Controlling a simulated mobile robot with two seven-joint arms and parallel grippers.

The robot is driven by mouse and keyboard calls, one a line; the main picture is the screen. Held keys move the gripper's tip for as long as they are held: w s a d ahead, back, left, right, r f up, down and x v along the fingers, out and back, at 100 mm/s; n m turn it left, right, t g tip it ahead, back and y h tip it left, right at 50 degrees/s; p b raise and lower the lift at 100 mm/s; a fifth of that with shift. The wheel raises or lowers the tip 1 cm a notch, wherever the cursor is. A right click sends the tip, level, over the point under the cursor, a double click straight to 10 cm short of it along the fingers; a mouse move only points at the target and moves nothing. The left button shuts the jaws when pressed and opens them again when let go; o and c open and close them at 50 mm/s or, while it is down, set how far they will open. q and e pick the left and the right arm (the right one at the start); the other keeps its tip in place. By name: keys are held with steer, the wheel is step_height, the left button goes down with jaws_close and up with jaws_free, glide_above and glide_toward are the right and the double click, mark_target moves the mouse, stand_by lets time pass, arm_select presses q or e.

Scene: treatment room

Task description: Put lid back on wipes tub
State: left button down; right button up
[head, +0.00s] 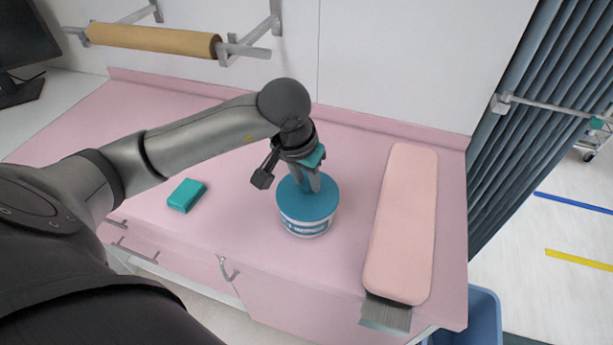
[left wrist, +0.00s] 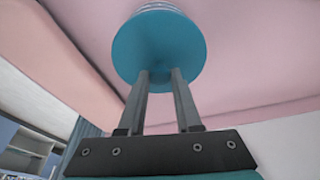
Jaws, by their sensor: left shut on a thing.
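The wipes tub (head: 305,228) is white with blue print and stands upright on the pink counter. The blue lid (head: 322,203) covers the top of the tub; I cannot tell whether it is pressed fully down. My left gripper (head: 312,186) points down at the lid from above and is shut on it near its middle. In the left wrist view the two fingers (left wrist: 160,78) meet the lid (left wrist: 160,45), and a strip of the tub (left wrist: 158,7) shows beyond it. What the fingertips grasp on the lid is hidden. My right gripper is not in view.
A teal block (head: 187,195) lies on the pink counter (head: 240,225) left of the tub. A long pink padded board (head: 403,225) lies to the right. A paper roll (head: 150,39) hangs on the wall behind. A blue bin (head: 478,318) stands below the right edge.

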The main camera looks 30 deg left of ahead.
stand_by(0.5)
arm_select(q)
steer(key=shift+r, duration=0.1)
stand_by(0.5)
steer(key=shift+f+b, duration=0.2)
steer(key=shift+b, duration=1.1)
stand_by(1.2)
stand_by(0.3)
steer(key=shift+c, duration=0.2)
jaws_free()
stand_by(0.4)
steer(key=shift+r, duration=0.1)
steer(key=shift+r+p, duration=2)
steer(key=shift+r, duration=1.4)
